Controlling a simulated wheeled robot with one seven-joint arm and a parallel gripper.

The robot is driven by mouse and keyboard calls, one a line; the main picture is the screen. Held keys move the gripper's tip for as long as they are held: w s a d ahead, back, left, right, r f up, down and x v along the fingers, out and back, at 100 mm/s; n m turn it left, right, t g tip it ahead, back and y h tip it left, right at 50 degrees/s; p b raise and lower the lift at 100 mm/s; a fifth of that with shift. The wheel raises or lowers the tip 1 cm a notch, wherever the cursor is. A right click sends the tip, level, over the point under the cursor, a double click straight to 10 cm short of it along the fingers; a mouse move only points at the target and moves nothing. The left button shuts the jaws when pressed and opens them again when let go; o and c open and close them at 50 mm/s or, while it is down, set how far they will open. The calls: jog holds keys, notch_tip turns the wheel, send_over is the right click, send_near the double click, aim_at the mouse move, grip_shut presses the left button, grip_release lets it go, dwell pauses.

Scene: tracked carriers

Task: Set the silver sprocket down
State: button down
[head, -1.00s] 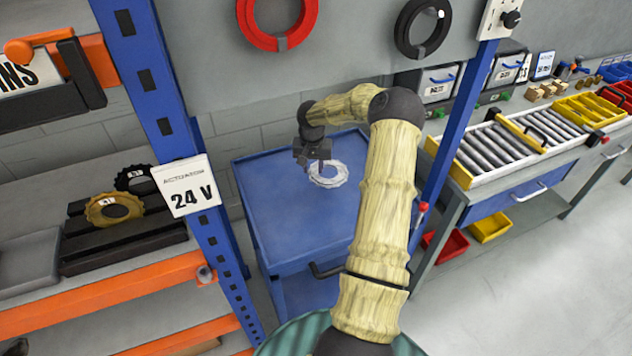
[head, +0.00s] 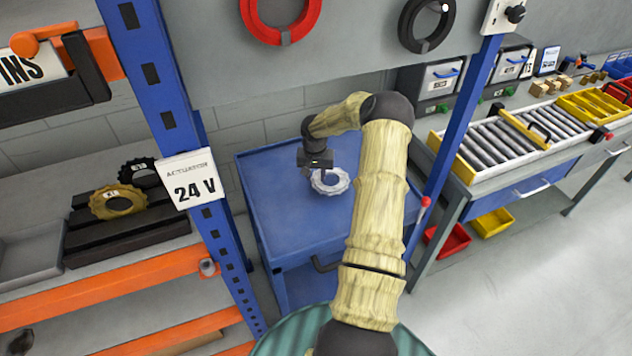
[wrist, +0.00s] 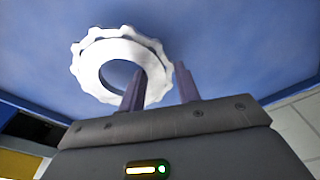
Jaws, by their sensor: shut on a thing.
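The silver sprocket (head: 338,186) is a pale toothed ring over the blue cart top (head: 275,195). It also shows in the wrist view (wrist: 90,62), with one finger in its hole and the other outside its rim. My gripper (head: 318,176) is shut on the sprocket's rim and points down; its fingers also show in the wrist view (wrist: 157,80). The sprocket looks about flat and close to the top. I cannot tell whether it touches the surface.
A blue rack post (head: 165,100) with a 24 V sign (head: 188,180) stands left of the cart. A gold sprocket (head: 98,204) and a black one (head: 136,178) sit on the left shelf. A roller bench (head: 485,150) stands at right. The cart top around the sprocket is clear.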

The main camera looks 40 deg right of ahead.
aim_at(316, 179)
jog(key=shift+w+f, duration=0.1)
jog(key=shift+f, duration=1.75)
jog(key=c, duration=1)
grip_release()
jog(key=shift+f, duration=0.1)
jog(key=shift+s+a+r, duration=0.1)
jog(key=shift+s+r, duration=0.05)
jog(key=shift+r, duration=1.15)
jog(key=shift+s+a+r, duration=0.1)
jog(key=shift+a+r, duration=0.05)
jog(key=shift+r, duration=1.1)
jog(key=shift+s+a+r, duration=0.1)
jog(key=shift+s+r, duration=0.05)
jog(key=shift+r, duration=1.15)
